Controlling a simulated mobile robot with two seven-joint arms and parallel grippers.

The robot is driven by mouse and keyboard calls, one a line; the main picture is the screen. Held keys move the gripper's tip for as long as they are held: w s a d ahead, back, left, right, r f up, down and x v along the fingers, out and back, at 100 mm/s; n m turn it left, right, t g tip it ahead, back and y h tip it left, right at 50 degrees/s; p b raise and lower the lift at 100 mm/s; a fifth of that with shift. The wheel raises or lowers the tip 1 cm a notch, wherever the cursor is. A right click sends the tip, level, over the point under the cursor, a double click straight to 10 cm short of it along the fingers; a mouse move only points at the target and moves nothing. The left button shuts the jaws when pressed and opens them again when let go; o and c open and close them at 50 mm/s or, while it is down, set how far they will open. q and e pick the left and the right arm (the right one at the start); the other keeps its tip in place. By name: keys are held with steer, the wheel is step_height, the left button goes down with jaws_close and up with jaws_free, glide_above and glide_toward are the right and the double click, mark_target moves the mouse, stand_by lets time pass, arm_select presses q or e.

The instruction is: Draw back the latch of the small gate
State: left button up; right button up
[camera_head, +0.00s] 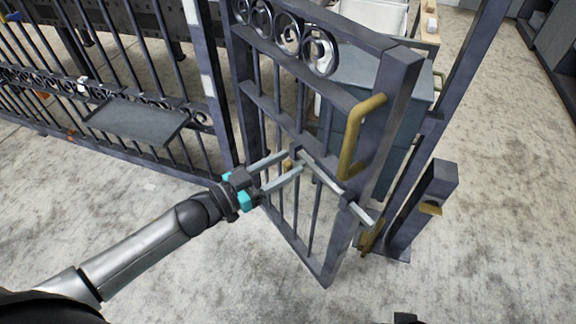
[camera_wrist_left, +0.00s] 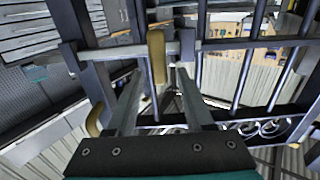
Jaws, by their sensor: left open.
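The small gate (camera_head: 315,195) is a dark metal frame with upright bars, scroll rings along its top and a brass handle (camera_head: 352,140). It stands at an angle, its free edge apart from the short post (camera_head: 428,205). The latch is a pale sliding bar (camera_head: 340,190) across the gate, its end sticking out past the free edge. Its brass knob (camera_wrist_left: 157,58) shows upright in the left wrist view. My left gripper (camera_head: 287,170) is open, with one finger on each side of the knob. I cannot tell whether they touch it.
A brass catch (camera_head: 431,208) sits on the short post. A fixed fence with a grey shelf (camera_head: 135,122) stands at left. A grey cabinet (camera_head: 378,85) is behind the gate. The concrete floor in front is clear.

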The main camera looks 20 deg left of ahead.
arm_select(q)
steer(key=shift+w+d, duration=0.35)
steer(key=shift+w, duration=0.15)
steer(key=shift+c, duration=0.4)
jaws_close()
stand_by(0.8)
